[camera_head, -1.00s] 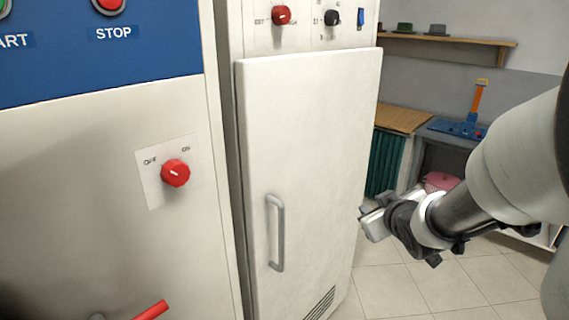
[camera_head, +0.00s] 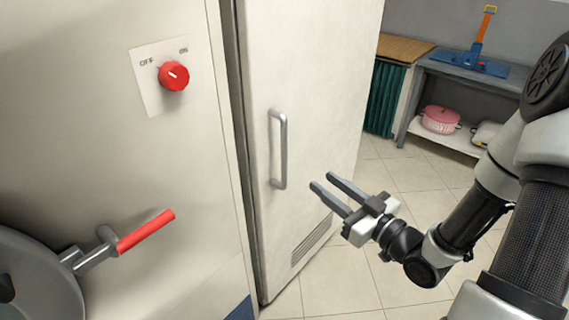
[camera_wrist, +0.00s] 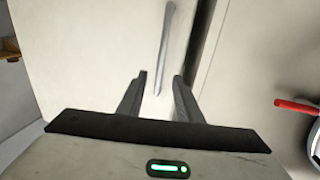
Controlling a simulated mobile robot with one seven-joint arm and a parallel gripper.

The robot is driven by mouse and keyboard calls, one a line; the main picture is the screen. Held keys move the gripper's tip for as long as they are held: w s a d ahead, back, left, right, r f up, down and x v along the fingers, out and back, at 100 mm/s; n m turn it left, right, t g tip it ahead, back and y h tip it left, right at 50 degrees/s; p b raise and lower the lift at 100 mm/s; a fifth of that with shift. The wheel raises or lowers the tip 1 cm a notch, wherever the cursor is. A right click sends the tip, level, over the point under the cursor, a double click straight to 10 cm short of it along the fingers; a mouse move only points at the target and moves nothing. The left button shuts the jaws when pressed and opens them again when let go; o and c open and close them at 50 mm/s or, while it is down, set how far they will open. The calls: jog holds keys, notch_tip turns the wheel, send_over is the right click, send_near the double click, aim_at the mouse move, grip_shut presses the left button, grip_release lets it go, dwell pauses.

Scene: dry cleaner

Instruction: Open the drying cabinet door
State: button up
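The drying cabinet door (camera_head: 310,90) is a tall white panel in the middle of the head view; it looks closed or nearly so, with a dark gap along its left edge. Its grey vertical bar handle (camera_head: 283,150) is on the left part of the door. My gripper (camera_head: 321,180) is open and empty, to the right of the handle's lower end and apart from it. In the wrist view, the handle (camera_wrist: 164,50) runs upright ahead of my open gripper (camera_wrist: 160,76), roughly in line with the space between the fingers.
A machine panel (camera_head: 110,160) with a red knob (camera_head: 174,76) and a red-gripped lever (camera_head: 146,231) stands to the left. A grey table (camera_head: 455,70) with a pink pot (camera_head: 440,119) on its lower shelf is at the back right. Tiled floor (camera_head: 405,170) is clear between.

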aim_at(286, 156)
jog(key=b+x, duration=0.5)
jog(key=x, duration=1.1)
jog(key=shift+s+a+b, duration=0.1)
jog(key=shift+a+b, duration=0.05)
jog(key=shift+b, duration=0.25)
grip_shut()
